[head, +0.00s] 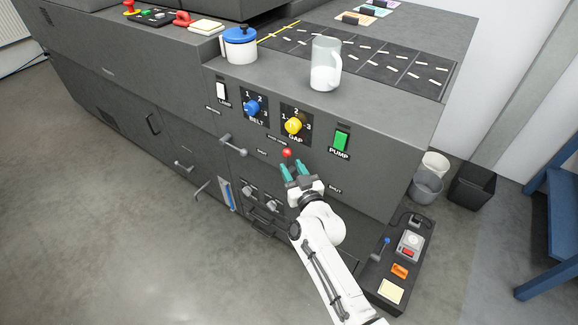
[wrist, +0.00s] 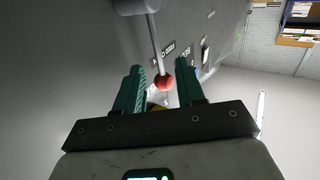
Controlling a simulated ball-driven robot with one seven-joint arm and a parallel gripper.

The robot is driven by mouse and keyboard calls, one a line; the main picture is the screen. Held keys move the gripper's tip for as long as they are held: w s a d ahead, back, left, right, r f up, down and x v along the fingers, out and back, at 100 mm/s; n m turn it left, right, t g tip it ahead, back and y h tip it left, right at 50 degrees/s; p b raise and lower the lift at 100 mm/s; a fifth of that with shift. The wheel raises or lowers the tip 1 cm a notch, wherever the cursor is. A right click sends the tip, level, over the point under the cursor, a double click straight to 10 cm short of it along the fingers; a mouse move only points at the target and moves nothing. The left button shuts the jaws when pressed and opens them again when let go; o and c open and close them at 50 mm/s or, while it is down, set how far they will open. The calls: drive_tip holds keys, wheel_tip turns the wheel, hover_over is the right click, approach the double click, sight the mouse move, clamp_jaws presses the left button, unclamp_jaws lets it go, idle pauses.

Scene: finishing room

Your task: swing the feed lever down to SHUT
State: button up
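The feed lever shows as a red ball knob (head: 287,152) on the grey machine front, just below the yellow GAP dial. In the wrist view a thin grey rod (wrist: 155,40) runs from a round grey hub (wrist: 136,5) to the red knob (wrist: 164,82). My gripper (head: 294,168) is at the panel, its teal fingertips just below the knob. In the wrist view my gripper (wrist: 160,75) is open, with the knob showing in the gap between the fingers. I cannot tell whether either finger touches it. A SHUT label (head: 335,190) is to the right of my gripper. The hub is not clear in the head view.
Near the lever are the blue BELT dial (head: 252,107), yellow GAP dial (head: 293,126), green PUMP switch (head: 341,141) and a grey handle (head: 233,146) sticking out at left. A clear jug (head: 326,64) and blue-lidded pot (head: 240,45) stand on the top edge. Bins (head: 472,187) stand at right.

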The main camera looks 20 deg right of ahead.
drive_tip(key=shift+w+b, duration=0.3)
drive_tip(key=shift+w, duration=1.1)
clamp_jaws()
